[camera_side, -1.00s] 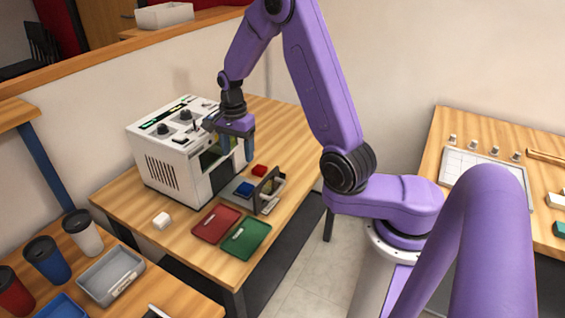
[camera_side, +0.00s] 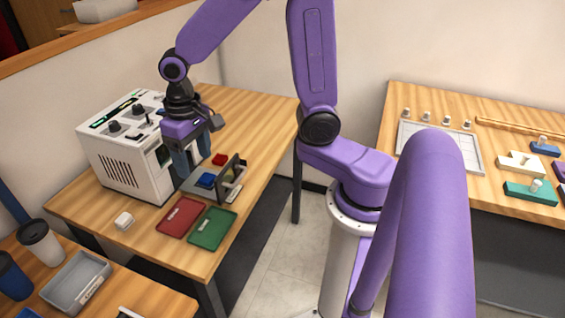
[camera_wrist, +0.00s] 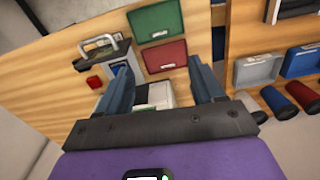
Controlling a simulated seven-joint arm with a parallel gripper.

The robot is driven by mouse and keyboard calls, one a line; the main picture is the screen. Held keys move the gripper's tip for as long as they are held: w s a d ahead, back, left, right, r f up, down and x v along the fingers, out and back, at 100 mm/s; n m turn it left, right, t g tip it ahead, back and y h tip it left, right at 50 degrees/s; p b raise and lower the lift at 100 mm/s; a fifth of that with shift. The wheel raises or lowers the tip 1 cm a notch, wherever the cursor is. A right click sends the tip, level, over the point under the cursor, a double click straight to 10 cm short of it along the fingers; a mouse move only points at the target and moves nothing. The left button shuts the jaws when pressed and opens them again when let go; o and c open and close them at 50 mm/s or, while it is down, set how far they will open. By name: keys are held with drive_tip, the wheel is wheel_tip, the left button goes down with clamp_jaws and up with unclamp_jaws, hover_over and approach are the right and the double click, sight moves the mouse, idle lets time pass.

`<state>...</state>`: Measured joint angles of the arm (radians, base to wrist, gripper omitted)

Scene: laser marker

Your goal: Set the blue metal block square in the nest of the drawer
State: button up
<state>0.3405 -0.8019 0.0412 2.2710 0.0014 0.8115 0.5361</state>
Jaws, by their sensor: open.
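The blue metal block (camera_side: 205,180) lies on the grey pulled-out drawer (camera_side: 203,194) of the white laser marker (camera_side: 125,150), beside an upright framed dark panel (camera_side: 231,173). I cannot tell whether the block sits square in the nest. My gripper (camera_side: 188,168) points down in front of the marker, just left of the block, open and with nothing seen between its fingers. In the wrist view its fingers (camera_wrist: 163,88) are spread wide; the drawer (camera_wrist: 116,53) is beyond the left finger, which partly hides the block area.
A small red block (camera_side: 219,159) lies behind the drawer. A red tray (camera_side: 181,217) and a green tray (camera_side: 212,229) lie in front of it. The table's back right is clear.

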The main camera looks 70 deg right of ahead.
drive_tip(key=s+d+r+n, duration=0.1)
drive_tip(key=s+r+n, duration=0.1)
drive_tip(key=s+n, duration=1.1)
drive_tip(key=s, duration=0.6)
drive_tip(key=shift+s+d, duration=0.2)
drive_tip(key=shift+d, duration=0.15)
drive_tip(key=shift+r, duration=0.1)
